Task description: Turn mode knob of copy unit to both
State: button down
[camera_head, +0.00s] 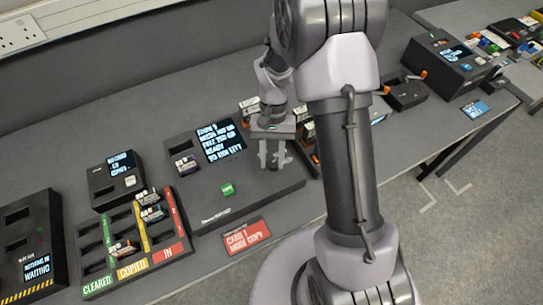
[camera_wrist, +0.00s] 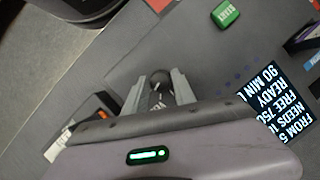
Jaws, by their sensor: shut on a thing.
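The copy unit (camera_head: 208,205) is a dark slab in the middle of the bench, with a lit text screen (camera_head: 220,142) and a green button (camera_head: 227,189). My gripper (camera_head: 272,163) points down over its right part. In the wrist view, the mode knob (camera_wrist: 160,77) is a small dark round knob between my two fingers, and my gripper is shut on it. The green START button (camera_wrist: 225,14) and part of the screen (camera_wrist: 283,98) also show there. White lettering by the knob is partly covered, so the knob's setting cannot be read. In the head view my gripper hides the knob.
A sorting tray (camera_head: 97,258) marked CLEARED, COPIED and IN holds several cards at the left. A small dark unit (camera_head: 103,187) stands behind it. More devices stand along the bench at the right.

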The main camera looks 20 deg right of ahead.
jog(key=shift+d+m+y, duration=0.1)
jog(key=shift+m+y, duration=0.4)
jog(key=shift+m, duration=0.8)
jog(key=shift+s+m, duration=0.1)
jog(key=shift+m, duration=0.2)
jog(key=c, duration=1)
grip_release()
jog(key=shift+c, duration=0.2)
jog(key=shift+t, duration=0.3)
jog(key=p+v, duration=0.6)
jog(key=v, duration=1.1)
jog(key=shift+w+p, duration=0.25)
jog(key=shift+p, duration=0.05)
jog(key=shift+d+r, duration=0.1)
